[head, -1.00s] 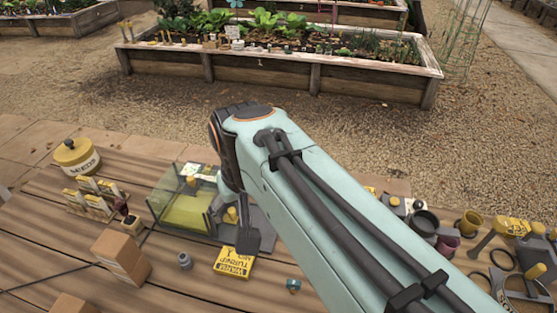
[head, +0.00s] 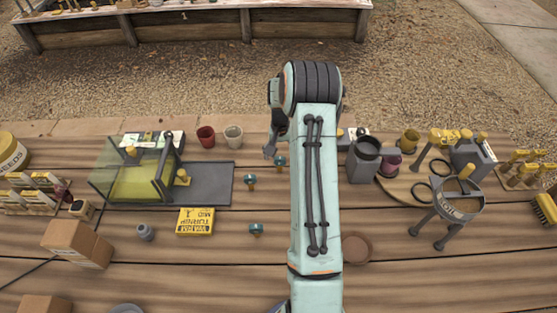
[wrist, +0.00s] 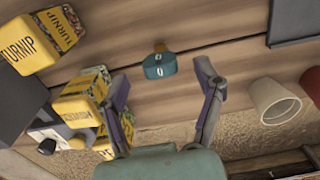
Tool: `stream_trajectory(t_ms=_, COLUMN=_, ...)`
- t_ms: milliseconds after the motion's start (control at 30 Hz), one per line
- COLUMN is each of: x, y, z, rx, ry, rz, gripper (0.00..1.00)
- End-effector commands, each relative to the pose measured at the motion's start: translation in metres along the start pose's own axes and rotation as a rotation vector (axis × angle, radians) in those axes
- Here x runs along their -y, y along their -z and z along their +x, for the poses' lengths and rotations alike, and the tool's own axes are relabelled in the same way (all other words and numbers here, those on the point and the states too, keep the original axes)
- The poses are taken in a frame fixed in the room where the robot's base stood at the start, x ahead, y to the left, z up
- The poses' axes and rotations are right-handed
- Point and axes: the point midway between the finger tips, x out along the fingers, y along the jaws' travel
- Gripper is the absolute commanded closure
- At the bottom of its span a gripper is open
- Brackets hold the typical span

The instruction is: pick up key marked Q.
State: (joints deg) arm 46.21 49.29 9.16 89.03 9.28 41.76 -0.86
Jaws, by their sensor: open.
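In the wrist view a teal key (wrist: 160,66) with a small yellow-brown part and a pale round mark lies on the planks; I cannot tell whether the mark is Q. My gripper (wrist: 163,82) is open and empty, its fingers on either side of the view and the key between and beyond their tips. In the head view three small teal keys show on the table: one beside my gripper (head: 280,163), one nearer the grey tray (head: 250,181) and one closer to me (head: 256,229). Their marks are too small to read there.
A white pot (wrist: 273,100) and a red pot (head: 205,135) stand left of my arm in the head view. Yellow seed boxes (wrist: 80,105) crowd the wrist view's left.

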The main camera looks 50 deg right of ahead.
Motion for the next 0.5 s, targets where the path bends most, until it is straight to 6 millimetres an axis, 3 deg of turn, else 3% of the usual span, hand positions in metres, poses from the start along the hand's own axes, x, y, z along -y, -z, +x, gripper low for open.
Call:
stream_trajectory(t_ms=200, x=0.0, y=0.0, z=0.019, rx=-0.001, ry=-0.001, rz=0.001, gripper=0.33)
stream_trajectory(t_ms=433, x=0.0, y=0.0, z=0.02, rx=-0.002, ry=0.0, rz=0.0, gripper=0.33)
stream_trajectory(t_ms=467, x=0.0, y=0.0, z=0.02, rx=-0.002, ry=0.0, rz=0.0, gripper=0.39)
stream_trajectory(t_ms=500, x=0.0, y=0.0, z=0.02, rx=-0.002, ry=0.0, rz=-0.001, gripper=0.51)
